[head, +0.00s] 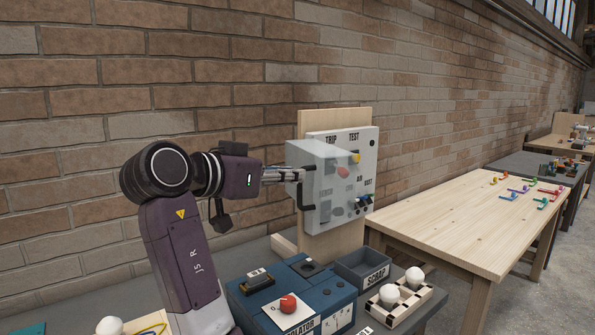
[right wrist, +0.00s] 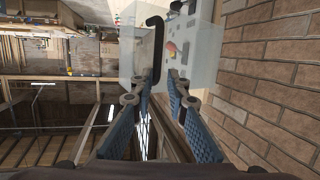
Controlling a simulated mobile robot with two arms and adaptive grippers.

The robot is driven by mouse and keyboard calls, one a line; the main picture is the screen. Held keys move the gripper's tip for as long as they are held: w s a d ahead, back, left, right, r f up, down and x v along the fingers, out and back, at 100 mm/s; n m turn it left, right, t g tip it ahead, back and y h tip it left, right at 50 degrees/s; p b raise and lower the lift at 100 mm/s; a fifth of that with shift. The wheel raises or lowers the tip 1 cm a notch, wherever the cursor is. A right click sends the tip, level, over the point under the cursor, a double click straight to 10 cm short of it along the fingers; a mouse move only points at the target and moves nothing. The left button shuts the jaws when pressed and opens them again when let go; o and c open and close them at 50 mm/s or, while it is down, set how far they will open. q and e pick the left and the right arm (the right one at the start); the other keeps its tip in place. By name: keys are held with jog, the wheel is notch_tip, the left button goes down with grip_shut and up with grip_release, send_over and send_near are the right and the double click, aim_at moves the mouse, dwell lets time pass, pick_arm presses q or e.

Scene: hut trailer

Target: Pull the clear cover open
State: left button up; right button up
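The clear cover (head: 325,160) is a see-through box on the front of a white panel (head: 367,150) marked TRIP TEST, fixed to an upright wooden board. It appears closed over red and dark controls. Its black handle (head: 306,190) is on the near side. In the right wrist view the cover (right wrist: 200,62) lies ahead and the handle (right wrist: 156,50) ends near the left-hand fingertip. My right gripper (head: 299,174) is at the handle, its fingers (right wrist: 161,84) apart with a gap between them. I cannot tell whether it touches the handle. My left gripper is out of view.
A brick wall (head: 230,80) runs close behind the panel. Below are a blue isolator box (head: 328,292) with a red knob, a SCRAP bin (head: 364,268) and a checkered tray (head: 425,300) with white balls. A wooden table (head: 460,215) stands to the right.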

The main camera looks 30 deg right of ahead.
jog(key=shift+w+a+f+p, duration=0.1)
jog(key=shift+w+a+p, duration=0.2)
jog(key=shift+a, duration=0.6)
jog(key=shift+w+a+f+p, duration=0.1)
jog(key=shift+w+a+p, duration=0.25)
jog(key=shift+a, duration=0.6)
jog(key=shift+w+a+p, duration=0.25)
jog(key=shift+w+a, duration=0.05)
jog(key=shift+a, duration=0.6)
jog(key=shift+f, duration=0.1)
